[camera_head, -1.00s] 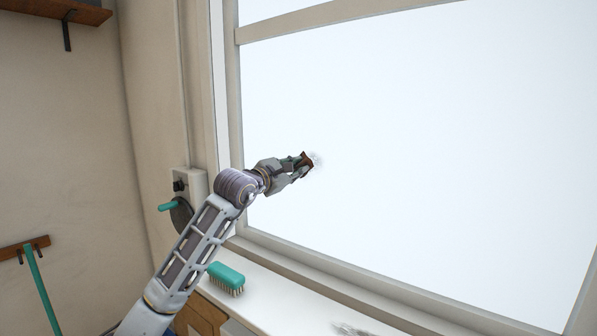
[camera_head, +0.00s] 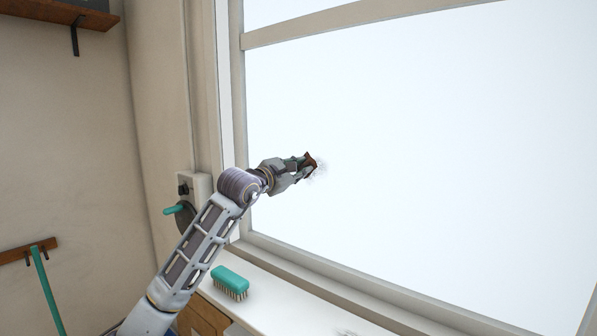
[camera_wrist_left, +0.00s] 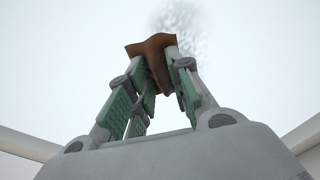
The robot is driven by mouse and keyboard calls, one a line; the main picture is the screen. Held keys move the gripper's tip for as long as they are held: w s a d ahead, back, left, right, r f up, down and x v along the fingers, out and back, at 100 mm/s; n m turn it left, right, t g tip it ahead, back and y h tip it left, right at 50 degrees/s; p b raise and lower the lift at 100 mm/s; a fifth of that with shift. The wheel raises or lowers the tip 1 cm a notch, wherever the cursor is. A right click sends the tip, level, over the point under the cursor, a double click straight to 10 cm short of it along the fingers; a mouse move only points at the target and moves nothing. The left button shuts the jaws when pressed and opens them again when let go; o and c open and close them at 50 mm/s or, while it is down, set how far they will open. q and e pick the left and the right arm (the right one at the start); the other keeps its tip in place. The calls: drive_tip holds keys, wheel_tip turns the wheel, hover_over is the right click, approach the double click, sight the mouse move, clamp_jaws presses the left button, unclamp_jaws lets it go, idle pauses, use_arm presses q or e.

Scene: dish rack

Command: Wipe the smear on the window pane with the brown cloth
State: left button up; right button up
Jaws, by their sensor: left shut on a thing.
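My left gripper (camera_head: 303,165) is shut on the brown cloth (camera_head: 310,161) in front of the window pane (camera_head: 430,150). The cloth also shows in the left wrist view (camera_wrist_left: 153,52), bunched between the fingertips (camera_wrist_left: 155,70). The smear (camera_head: 320,168) is a small grey speckled patch on the pane, right beside and partly behind the cloth. In the left wrist view the smear (camera_wrist_left: 182,20) lies just beyond the cloth. I cannot tell whether the cloth touches the glass. My right gripper is not in view.
A teal brush (camera_head: 230,281) lies on the white window sill (camera_head: 270,300) below my left arm. A teal-handled lever (camera_head: 175,209) is on the wall left of the window. The frame bar (camera_head: 340,22) crosses above; the pane to the right is clear.

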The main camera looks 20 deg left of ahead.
sight(329, 170)
use_arm(q)
drive_tip(key=shift+d, duration=0.2)
drive_tip(key=shift+s+d+b, duration=0.3)
drive_tip(key=shift+d, duration=0.5)
drive_tip(key=shift+s+d+b, duration=0.3)
drive_tip(key=shift+d, duration=0.5)
drive_tip(key=shift+s+d, duration=0.1)
drive_tip(key=shift+d, duration=0.05)
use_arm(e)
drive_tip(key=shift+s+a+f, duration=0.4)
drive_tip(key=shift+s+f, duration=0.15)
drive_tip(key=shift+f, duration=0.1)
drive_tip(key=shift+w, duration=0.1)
use_arm(q)
drive_tip(key=shift+s+d+b, duration=0.25)
drive_tip(key=shift+d, duration=0.4)
drive_tip(key=shift+s+d+b, duration=0.2)
drive_tip(key=shift+d+b, duration=0.05)
drive_tip(key=shift+d, duration=0.35)
drive_tip(key=shift+s+d+b, duration=0.25)
drive_tip(key=shift+d, duration=0.4)
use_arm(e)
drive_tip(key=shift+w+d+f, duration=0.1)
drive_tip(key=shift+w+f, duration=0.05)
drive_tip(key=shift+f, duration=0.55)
use_arm(q)
drive_tip(key=shift+a, duration=0.1)
